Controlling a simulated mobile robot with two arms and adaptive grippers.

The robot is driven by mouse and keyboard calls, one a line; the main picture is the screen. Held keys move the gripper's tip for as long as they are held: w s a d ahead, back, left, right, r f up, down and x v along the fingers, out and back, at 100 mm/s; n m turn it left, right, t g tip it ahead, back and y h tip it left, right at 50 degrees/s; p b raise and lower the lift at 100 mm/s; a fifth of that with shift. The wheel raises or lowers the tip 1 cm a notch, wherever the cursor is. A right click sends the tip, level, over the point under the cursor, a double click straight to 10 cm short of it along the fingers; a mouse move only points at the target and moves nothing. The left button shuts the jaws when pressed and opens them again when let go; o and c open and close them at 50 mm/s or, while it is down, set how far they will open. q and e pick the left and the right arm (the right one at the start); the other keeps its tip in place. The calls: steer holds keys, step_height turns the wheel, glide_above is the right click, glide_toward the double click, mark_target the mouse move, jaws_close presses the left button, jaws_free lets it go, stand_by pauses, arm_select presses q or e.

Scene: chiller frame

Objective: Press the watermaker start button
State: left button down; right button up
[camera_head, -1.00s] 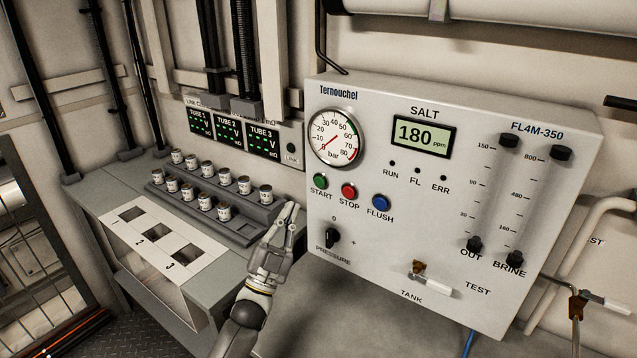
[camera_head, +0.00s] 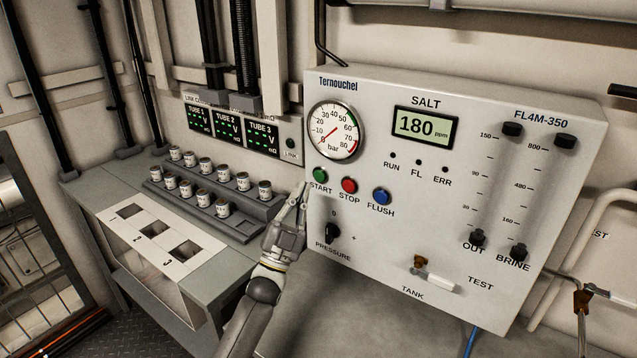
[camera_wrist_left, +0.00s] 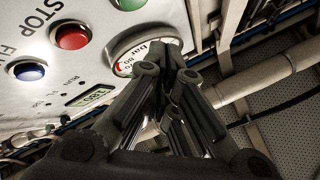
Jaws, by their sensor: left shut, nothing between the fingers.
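The green START button (camera_head: 320,175) is on the left of the white watermaker panel (camera_head: 390,240), below the pressure gauge (camera_head: 336,131). The red STOP button (camera_head: 349,185) and blue FLUSH button (camera_head: 381,196) are to its right. My left gripper (camera_head: 302,188) is shut and empty, its tips just left of and slightly below the green button, apparently by the panel's left edge. In the left wrist view the fingers (camera_wrist_left: 172,52) point toward the gauge, with the green button (camera_wrist_left: 130,4) cut off at the top edge. Contact with the panel cannot be told. My right gripper is not in view.
The black pressure knob (camera_head: 332,231) sits below the buttons. A valve with a white handle (camera_head: 440,281) projects at the panel's bottom. Left of my arm, a stepped rack (camera_head: 240,226) of small cans stands on the grey bench (camera_head: 80,190).

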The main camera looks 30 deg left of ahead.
mark_target(320, 176)
arm_select(q)
steer(key=w+b, duration=0.1)
steer(key=w, duration=0.2)
steer(key=shift+w+d+b, duration=0.15)
steer(key=shift+w+b, duration=0.2)
steer(key=shift+b, duration=0.05)
stand_by(1.1)
steer(key=shift+w+b, duration=0.4)
steer(key=shift+w, duration=0.05)
